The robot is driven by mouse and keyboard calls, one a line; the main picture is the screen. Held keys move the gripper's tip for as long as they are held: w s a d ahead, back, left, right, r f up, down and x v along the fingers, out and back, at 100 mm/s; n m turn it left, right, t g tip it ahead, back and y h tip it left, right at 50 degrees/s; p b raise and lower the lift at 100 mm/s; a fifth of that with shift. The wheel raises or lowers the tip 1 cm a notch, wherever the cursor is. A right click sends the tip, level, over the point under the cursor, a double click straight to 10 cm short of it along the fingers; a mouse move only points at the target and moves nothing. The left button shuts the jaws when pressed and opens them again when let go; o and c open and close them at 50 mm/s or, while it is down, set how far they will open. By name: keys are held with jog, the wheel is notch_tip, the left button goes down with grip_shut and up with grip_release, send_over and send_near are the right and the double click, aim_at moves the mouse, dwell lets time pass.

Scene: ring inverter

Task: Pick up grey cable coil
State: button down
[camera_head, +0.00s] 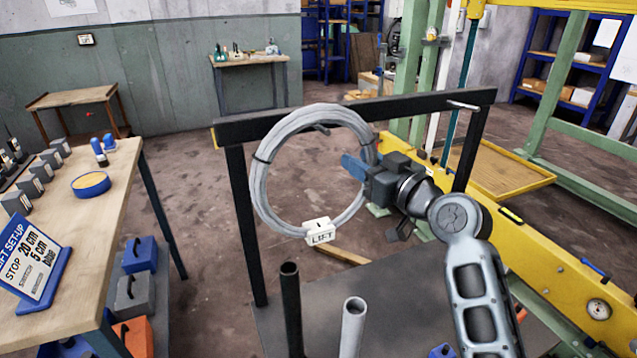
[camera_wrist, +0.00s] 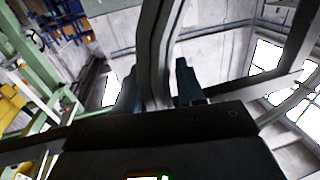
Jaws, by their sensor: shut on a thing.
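The grey cable coil (camera_head: 260,193) hangs upright at the black frame (camera_head: 238,131) in the head view, with a white tag reading "LIFT" (camera_head: 320,232) at its bottom. Its upper part passes around a peg (camera_head: 319,129) on the crossbar; I cannot tell whether it still bears on the peg. My gripper (camera_head: 357,168) is at the coil's right side, its blue fingers shut on the cable. In the wrist view the grey cable (camera_wrist: 153,60) runs between the two blue fingertips of my gripper (camera_wrist: 157,85).
A second peg (camera_head: 463,105) on the crossbar's right is empty. A black post (camera_head: 290,310) and a grey post (camera_head: 352,325) stand below the coil. A wooden bench (camera_head: 110,215) with a blue sign (camera_head: 35,262) is at left. A yellow beam (camera_head: 560,265) lies at right.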

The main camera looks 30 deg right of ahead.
jog(key=shift+r, duration=0.1)
jog(key=shift+r, duration=0.1)
jog(key=s+d+r+b, duration=0.1)
jog(key=s+d+r, duration=0.5)
jog(key=s+r, duration=0.4)
jog(key=shift+r, duration=0.4)
dwell(0.8)
